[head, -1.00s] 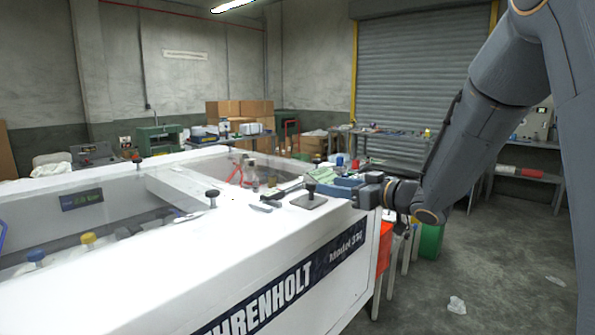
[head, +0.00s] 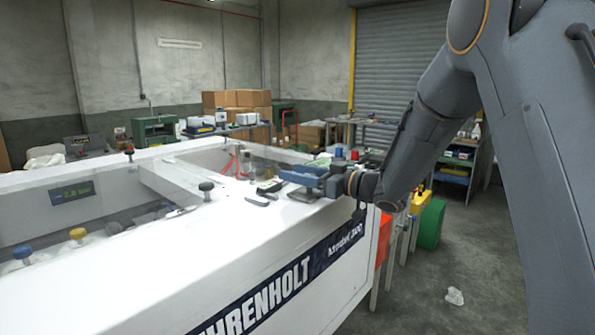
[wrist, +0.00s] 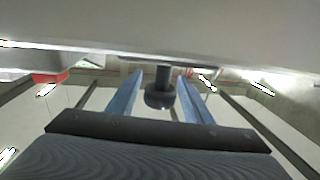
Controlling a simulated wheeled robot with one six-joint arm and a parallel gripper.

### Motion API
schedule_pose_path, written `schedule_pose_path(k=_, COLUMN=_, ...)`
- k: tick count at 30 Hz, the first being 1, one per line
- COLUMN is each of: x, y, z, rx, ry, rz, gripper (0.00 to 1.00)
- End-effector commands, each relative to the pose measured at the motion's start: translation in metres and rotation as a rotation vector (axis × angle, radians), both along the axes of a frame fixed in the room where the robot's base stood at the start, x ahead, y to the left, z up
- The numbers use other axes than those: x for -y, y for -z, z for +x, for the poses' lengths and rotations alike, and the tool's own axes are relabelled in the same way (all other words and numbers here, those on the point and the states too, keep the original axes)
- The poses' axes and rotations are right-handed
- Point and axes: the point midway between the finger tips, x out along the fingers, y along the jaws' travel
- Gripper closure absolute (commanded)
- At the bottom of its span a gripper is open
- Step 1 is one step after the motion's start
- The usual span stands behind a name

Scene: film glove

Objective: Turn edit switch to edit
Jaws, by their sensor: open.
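My gripper (head: 303,176) is at the near right corner of the white machine's top, just over a grey plate (head: 304,195). In the wrist view its two blue fingers (wrist: 160,78) are open, one on each side of a black knob (wrist: 159,97) on a short stem. The knob appears between the fingers with gaps on both sides. In the head view my gripper hides this knob. No edit label can be read, so I cannot tell which way the switch points.
Another black knob (head: 206,187) stands further left on the machine's top (head: 180,270), and a red-topped one (head: 129,152) beyond. A small dark tool (head: 257,201) lies near the plate. Open wells with bottles lie behind. The floor on the right has free room.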

Motion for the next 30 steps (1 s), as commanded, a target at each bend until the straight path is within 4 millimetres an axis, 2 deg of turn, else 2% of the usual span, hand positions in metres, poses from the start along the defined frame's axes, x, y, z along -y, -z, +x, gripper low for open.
schedule_pose_path(k=8, x=0.0006, y=0.0000, z=0.0015, rx=0.001, ry=0.003, rz=0.000, gripper=0.54)
schedule_pose_path(k=15, x=0.0007, y=0.0000, z=0.0014, rx=0.001, ry=0.003, rz=0.000, gripper=0.94)
schedule_pose_path(k=23, x=0.0007, y=0.0000, z=0.0017, rx=0.002, ry=0.023, rz=-0.001, gripper=0.95)
schedule_pose_path(k=30, x=0.0021, y=0.0000, z=0.0047, rx=0.001, ry=0.133, rz=-0.001, gripper=0.95)
